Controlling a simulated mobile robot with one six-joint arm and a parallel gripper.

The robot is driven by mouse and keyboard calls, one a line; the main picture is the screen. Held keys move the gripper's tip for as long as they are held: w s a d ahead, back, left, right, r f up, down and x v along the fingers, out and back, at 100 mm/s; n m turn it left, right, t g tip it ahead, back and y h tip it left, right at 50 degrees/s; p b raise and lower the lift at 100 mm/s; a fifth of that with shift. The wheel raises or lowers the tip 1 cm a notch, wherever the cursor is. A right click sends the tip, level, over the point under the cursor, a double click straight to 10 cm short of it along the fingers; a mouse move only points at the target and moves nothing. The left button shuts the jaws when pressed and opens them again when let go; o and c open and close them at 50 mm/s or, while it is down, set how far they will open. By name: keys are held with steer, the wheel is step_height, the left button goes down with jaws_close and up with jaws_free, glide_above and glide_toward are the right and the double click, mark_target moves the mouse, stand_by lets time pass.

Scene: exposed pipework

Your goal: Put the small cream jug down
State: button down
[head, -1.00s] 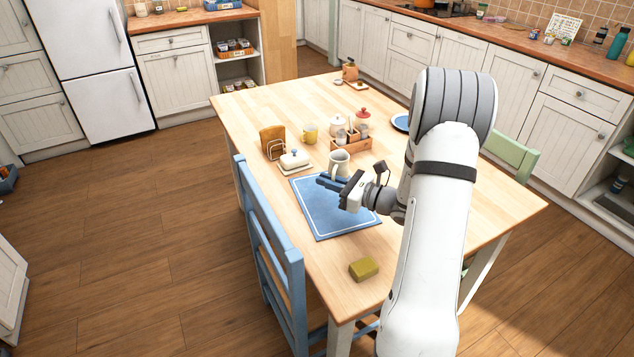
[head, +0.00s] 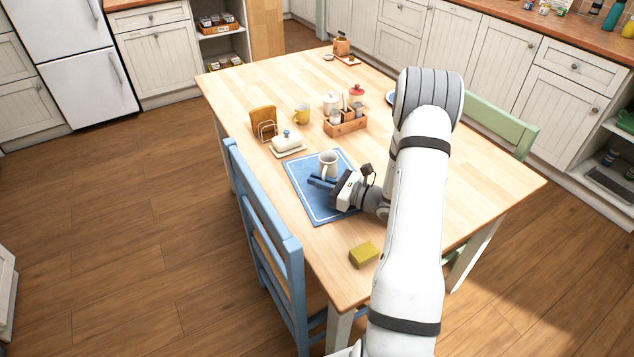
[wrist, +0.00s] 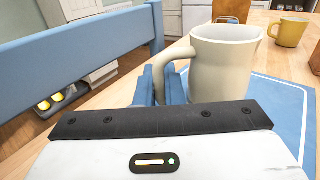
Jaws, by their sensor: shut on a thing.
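The small cream jug (head: 328,164) is over the blue placemat (head: 300,192) on the wooden table; it is upright. In the wrist view the jug (wrist: 226,66) stands just beyond my gripper (wrist: 160,88), its handle (wrist: 163,62) between the two blue fingers. In the head view my gripper (head: 322,183) lies low over the mat, shut on the handle. The jug's base is hidden behind the gripper, so I cannot tell whether it touches the mat.
A butter dish (head: 287,142), toast rack (head: 264,124), yellow mug (head: 302,113) and wooden caddy (head: 345,125) stand beyond the mat. A yellow-green sponge (head: 363,254) lies nearer. A blue chair (head: 265,235) is at the left edge. The near part of the mat is clear.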

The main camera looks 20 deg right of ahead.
steer(key=shift+f, duration=0.1)
steer(key=shift+f, duration=0.15)
steer(key=c, duration=1.5)
jaws_free()
steer(key=shift+c, duration=0.2)
